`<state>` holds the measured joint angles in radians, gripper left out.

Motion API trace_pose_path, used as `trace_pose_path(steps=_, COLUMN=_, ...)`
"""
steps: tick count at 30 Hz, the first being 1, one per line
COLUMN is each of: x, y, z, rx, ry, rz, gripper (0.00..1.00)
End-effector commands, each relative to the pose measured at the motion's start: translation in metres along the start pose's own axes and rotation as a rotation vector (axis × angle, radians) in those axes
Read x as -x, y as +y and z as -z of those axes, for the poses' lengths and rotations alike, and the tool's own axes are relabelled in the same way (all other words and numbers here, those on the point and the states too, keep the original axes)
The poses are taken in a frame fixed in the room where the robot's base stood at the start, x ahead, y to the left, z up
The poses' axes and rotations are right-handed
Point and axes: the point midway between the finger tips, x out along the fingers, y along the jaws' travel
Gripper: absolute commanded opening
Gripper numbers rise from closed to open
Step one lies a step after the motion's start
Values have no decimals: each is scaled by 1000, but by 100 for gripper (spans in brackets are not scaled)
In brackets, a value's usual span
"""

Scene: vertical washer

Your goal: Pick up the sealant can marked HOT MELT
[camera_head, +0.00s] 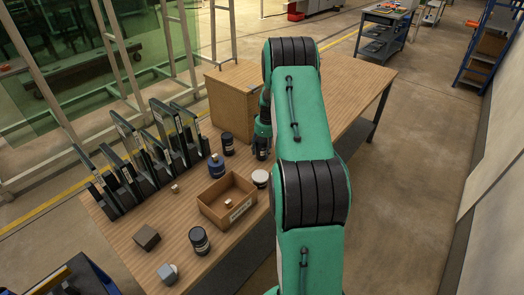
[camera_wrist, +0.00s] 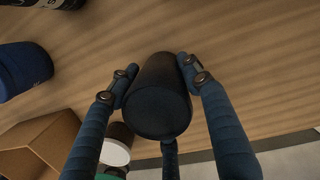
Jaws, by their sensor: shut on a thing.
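My gripper (camera_wrist: 158,80) has its fingers closed around a dark, round can (camera_wrist: 158,105) in the wrist view. The can's dark end faces the camera, and no label can be read on it. In the head view my gripper (camera_head: 263,135) reaches down at the table's near right edge, with the dark can (camera_head: 262,153) at its fingers. I cannot tell whether the can touches the table. Other dark cans (camera_head: 228,143) (camera_head: 199,241) stand on the table, with labels too small to read.
A blue can (camera_head: 216,166), a white-topped can (camera_head: 260,177) and an open brown bin (camera_head: 213,211) stand close by. A large wooden box (camera_head: 228,100) is behind. Dark upright racks (camera_head: 150,150) line the left side. The table's far right is bare.

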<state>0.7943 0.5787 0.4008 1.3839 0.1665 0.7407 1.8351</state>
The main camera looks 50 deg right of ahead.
Motion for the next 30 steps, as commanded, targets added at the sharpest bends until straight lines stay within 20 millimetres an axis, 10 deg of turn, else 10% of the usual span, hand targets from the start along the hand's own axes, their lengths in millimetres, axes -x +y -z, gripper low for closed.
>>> trace_pose_path(steps=30, x=161, y=-1, z=-20, rx=0, ry=-2, rz=4, gripper=0)
